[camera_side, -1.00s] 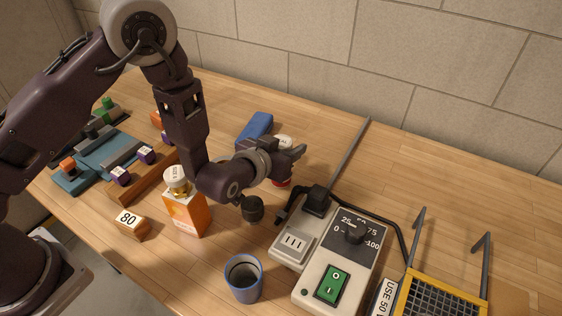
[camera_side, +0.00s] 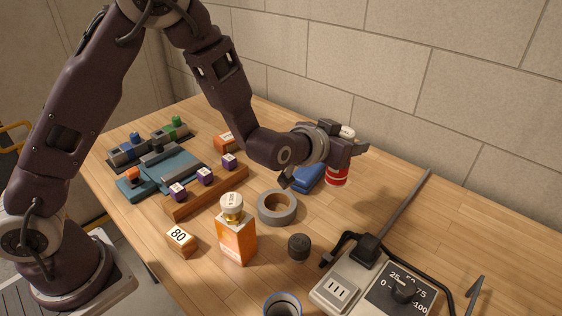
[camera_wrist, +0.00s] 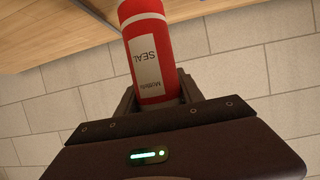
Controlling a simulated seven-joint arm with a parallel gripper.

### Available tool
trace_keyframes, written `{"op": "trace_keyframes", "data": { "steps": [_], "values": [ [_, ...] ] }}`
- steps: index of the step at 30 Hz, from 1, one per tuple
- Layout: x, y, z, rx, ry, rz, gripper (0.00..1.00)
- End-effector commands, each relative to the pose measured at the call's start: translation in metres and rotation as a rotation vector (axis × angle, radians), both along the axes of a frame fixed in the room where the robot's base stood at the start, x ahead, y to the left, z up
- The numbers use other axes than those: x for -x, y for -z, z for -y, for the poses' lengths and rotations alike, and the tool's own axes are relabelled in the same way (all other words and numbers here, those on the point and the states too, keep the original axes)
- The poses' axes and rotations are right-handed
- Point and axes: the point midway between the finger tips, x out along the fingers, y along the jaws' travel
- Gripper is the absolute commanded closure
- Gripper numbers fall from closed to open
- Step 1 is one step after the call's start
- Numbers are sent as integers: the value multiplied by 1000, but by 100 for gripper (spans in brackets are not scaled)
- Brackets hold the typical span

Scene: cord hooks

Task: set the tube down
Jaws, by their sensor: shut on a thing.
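The tube is red with a white band and a label reading SEAL. In the side view its red lower part (camera_side: 338,176) shows below my gripper (camera_side: 352,152), and a white end shows just above. In the wrist view the tube (camera_wrist: 150,50) stands between the fingers of my gripper (camera_wrist: 158,92), which is shut on it. The tube looks about upright at the back of the bench, right beside the blue block (camera_side: 308,180). I cannot tell whether its lower end touches the wood.
A grey tape roll (camera_side: 277,207), a dark knob (camera_side: 299,246) and an orange bottle (camera_side: 236,240) stand nearer the camera. The grey control box (camera_side: 345,288) with a black cord is at front right. The wood right of the tube is clear, before the block wall (camera_side: 450,70).

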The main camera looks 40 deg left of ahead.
Motion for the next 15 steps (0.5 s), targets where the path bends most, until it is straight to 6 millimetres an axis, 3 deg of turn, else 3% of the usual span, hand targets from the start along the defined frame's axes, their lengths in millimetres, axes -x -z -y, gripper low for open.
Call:
{"op": "trace_keyframes", "data": {
  "steps": [3,7,12,15],
  "values": [
    [-31,-9,-47,-1,29,6,100],
    [-51,-12,-110,-1,69,5,100],
    [-50,-7,-204,1,98,3,100],
    [-42,-2,-245,1,105,3,100]
  ]
}}
